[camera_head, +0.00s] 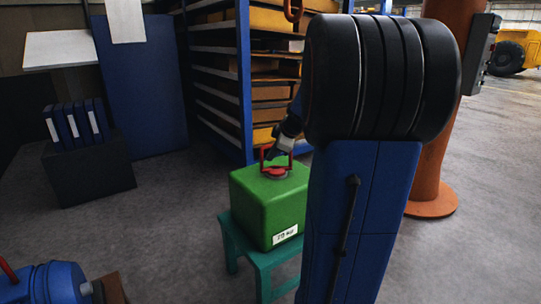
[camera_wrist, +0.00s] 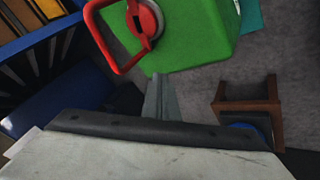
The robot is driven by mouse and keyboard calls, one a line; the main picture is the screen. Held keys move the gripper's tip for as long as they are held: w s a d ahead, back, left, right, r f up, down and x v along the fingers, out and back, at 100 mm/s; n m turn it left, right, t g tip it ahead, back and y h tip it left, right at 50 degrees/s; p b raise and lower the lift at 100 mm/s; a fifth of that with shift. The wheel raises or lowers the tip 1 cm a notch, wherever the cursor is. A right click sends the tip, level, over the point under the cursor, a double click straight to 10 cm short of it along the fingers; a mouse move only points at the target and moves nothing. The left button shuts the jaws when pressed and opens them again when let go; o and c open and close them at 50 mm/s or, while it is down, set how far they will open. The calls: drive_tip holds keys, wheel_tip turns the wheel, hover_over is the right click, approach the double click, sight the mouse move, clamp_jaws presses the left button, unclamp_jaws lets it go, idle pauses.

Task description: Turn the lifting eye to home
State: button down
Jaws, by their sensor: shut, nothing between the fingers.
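The red lifting eye (camera_head: 275,168) stands on top of the green casting (camera_head: 266,204), which has a white weight label on its front. In the wrist view the lifting eye (camera_wrist: 146,26) is a red ring on a round base, with its loop (camera_wrist: 108,52) reaching left past the edge of the casting (camera_wrist: 200,30). My gripper (camera_wrist: 162,92) shows its shut fingers just below the eye in the wrist view, apart from it in the picture. In the head view my arm hides the casting's right side, and my gripper is close by the eye.
The casting rests on a teal stool (camera_head: 262,262). A blue rack (camera_head: 245,80) with wooden boxes stands close behind. A black box with binders (camera_head: 88,170) is at left, a blue machine (camera_head: 48,284) at the lower left, and an orange column (camera_head: 440,150) at right. Floor is clear in between.

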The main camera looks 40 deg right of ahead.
drive_tip(key=x, duration=0.7)
drive_tip(key=shift+w+f, duration=0.2)
drive_tip(key=shift+f, duration=0.1)
drive_tip(key=shift+w+d+f, duration=0.1)
drive_tip(key=shift+w+d, duration=0.85)
drive_tip(key=shift+w, duration=0.25)
drive_tip(key=shift+w+d, duration=0.4)
drive_tip(key=shift+w, duration=0.05)
drive_tip(key=shift+w, duration=0.45)
